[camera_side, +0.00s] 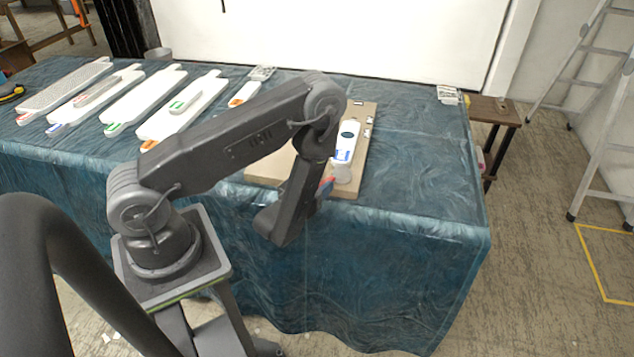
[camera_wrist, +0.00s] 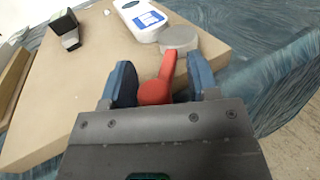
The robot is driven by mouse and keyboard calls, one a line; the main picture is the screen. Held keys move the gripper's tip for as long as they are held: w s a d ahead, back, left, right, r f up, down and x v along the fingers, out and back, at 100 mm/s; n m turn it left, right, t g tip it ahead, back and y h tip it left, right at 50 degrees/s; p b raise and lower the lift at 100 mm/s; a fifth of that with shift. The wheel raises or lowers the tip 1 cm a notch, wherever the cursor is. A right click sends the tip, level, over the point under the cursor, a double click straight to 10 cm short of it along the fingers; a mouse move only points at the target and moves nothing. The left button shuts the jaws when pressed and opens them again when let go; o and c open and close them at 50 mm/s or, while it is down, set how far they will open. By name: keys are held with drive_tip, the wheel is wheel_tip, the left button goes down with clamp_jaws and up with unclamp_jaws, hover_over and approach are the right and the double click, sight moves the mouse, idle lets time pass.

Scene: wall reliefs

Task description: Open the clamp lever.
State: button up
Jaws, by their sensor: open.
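The red clamp lever (camera_wrist: 155,92) shows in the wrist view, with a rounded near end and a narrower bar reaching up toward a grey round piece (camera_wrist: 180,38). My gripper (camera_wrist: 160,64) is open, with one blue finger on each side of the lever. I cannot tell whether either finger touches it. In the side view, a small bit of red lever (camera_side: 326,186) shows by the board's front edge; my arm hides most of my gripper there.
A tan board (camera_side: 265,170) lies on the blue cloth-covered table (camera_side: 410,190). It carries a white part with a blue label (camera_wrist: 140,18) and a black block (camera_wrist: 65,28). Several white panels (camera_side: 145,95) lie at the left. The table's right side is mostly clear.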

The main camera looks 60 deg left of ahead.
drive_tip(key=v, duration=0.5)
wheel_tip(320, 180, up, 7)
drive_tip(key=shift+w, duration=0.1)
drive_tip(key=shift+c, duration=0.3)
